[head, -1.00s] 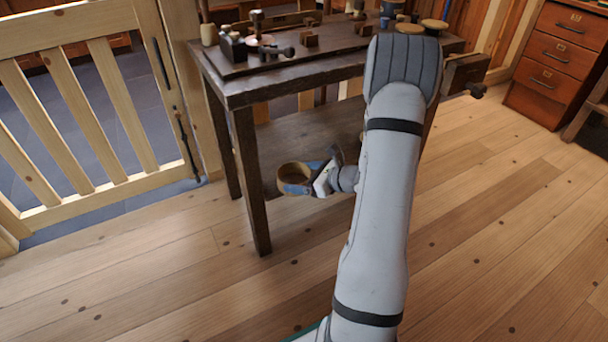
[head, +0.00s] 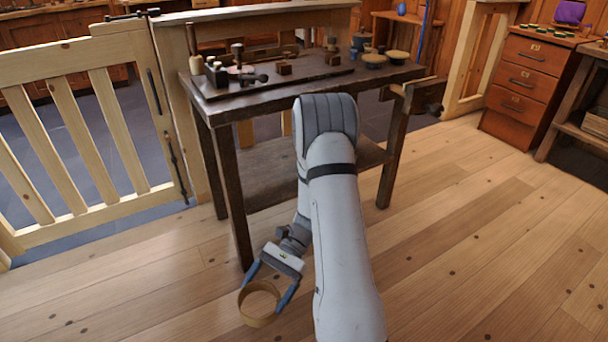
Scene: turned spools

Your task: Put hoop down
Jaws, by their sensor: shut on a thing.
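The hoop (head: 258,321) is a pale wooden ring in the lower part of the head view. My gripper (head: 266,297) has its two blue fingers on the hoop, one at each side, and is shut on it. The hoop is in front of the workbench, seen against the plank floor (head: 150,290). I cannot tell for certain how high it is above the floor. My arm hides part of the bench's front and lower shelf.
A dark wooden workbench (head: 228,111) carries small tools, blocks and spools on top, with a lower shelf (head: 262,180). A slatted wooden gate (head: 60,45) stands at left. A drawer cabinet (head: 520,78) stands at right. The floor at right is clear.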

